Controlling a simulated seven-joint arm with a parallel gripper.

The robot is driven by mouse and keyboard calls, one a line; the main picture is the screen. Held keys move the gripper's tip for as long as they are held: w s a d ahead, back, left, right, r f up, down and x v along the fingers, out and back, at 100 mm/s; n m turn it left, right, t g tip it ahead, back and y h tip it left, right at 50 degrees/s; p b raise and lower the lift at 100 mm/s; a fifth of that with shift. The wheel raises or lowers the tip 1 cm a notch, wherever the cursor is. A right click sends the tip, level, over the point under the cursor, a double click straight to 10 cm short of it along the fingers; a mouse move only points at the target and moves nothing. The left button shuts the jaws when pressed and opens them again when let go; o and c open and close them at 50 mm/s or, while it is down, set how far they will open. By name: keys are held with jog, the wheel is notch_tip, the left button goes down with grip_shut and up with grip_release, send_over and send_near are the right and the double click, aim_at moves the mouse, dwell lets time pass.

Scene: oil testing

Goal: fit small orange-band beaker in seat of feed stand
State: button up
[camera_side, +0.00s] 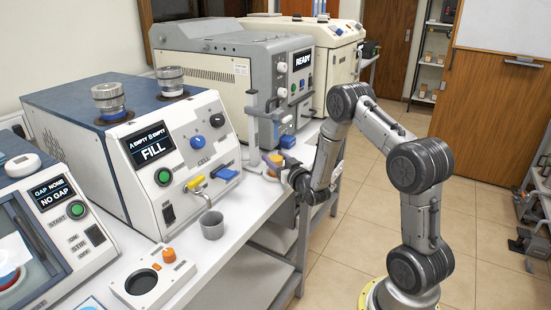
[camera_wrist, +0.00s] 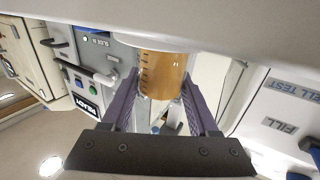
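The small beaker (camera_wrist: 162,75) looks amber-orange with black graduation marks. It sits between the two purple fingers of my gripper (camera_wrist: 162,88), which touch its sides. In the side view an orange patch of it (camera_side: 274,160) shows at the foot of the feed stand (camera_side: 252,125), and my gripper (camera_side: 284,172) reaches it from the right. In the upside-down wrist view a pale round base (camera_wrist: 150,42) lies at the beaker's lower end. I cannot tell whether the beaker rests in the seat or hangs just above it.
The FILL cell tester (camera_side: 165,150) stands left of the stand, with a grey cup (camera_side: 211,224) under its yellow-handled tap. The READY machine (camera_side: 285,85) stands behind. A white unit with an orange knob (camera_side: 169,255) lies on the front bench. The floor right of the bench is open.

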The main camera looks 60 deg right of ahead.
jog(key=o, duration=0.5)
jog(key=v, duration=1.3)
jog(key=shift+s+a+r, duration=0.1)
jog(key=shift+s+a, duration=0.1)
jog(key=shift+s, duration=0.15)
